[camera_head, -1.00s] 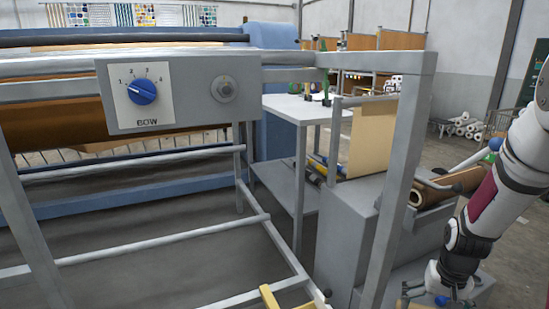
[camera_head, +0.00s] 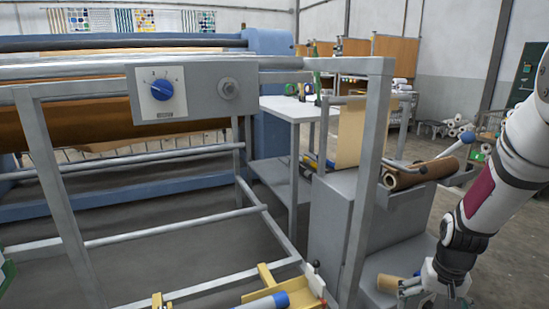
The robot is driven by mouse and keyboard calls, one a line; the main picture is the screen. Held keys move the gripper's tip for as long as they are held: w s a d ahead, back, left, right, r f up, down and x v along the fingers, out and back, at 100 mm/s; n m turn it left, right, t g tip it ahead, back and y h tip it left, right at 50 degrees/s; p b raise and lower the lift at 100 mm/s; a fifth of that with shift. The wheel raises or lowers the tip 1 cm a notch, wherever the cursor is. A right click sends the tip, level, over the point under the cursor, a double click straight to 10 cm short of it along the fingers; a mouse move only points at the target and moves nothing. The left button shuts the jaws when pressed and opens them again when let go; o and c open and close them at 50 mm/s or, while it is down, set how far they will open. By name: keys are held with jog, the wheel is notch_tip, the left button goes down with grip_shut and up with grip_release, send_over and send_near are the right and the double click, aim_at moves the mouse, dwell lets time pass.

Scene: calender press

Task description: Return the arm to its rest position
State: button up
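My arm (camera_head: 492,190) comes in from the right edge and hangs down at the lower right. My gripper (camera_head: 412,290) is low beside the grey cabinet, and the bottom edge of the picture cuts off part of it. A short tan cylinder (camera_head: 390,284) shows just left of its fingers. I cannot tell whether they touch it, or whether the gripper is open or shut.
A grey metal frame carries a control box (camera_head: 195,90) with a blue knob (camera_head: 162,90). A grey cabinet (camera_head: 335,215) with a brown roll (camera_head: 420,173) stands left of my arm. A yellow holder (camera_head: 262,297) sits low in the middle. Open floor (camera_head: 505,240) shows behind my arm.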

jog(key=s+a+r+n, duration=0.1)
jog(key=s+a+r, duration=0.3)
jog(key=a+r, duration=0.3)
jog(key=s+a+r+n, duration=0.1)
jog(key=s+a+r, duration=0.4)
jog(key=r, duration=0.4)
jog(key=s+a+r+n, duration=0.1)
jog(key=s+a+r, duration=0.25)
jog(key=s, duration=0.65)
jog(key=s+a+r+n, duration=0.25)
jog(key=s+a, duration=0.25)
jog(key=s, duration=0.4)
notch_tip(320, 180, up, 30)
jog(key=t+p, duration=0.3)
jog(key=p, duration=2.5)
jog(key=shift+d+m+y, duration=0.3)
jog(key=shift+d+m, duration=0.05)
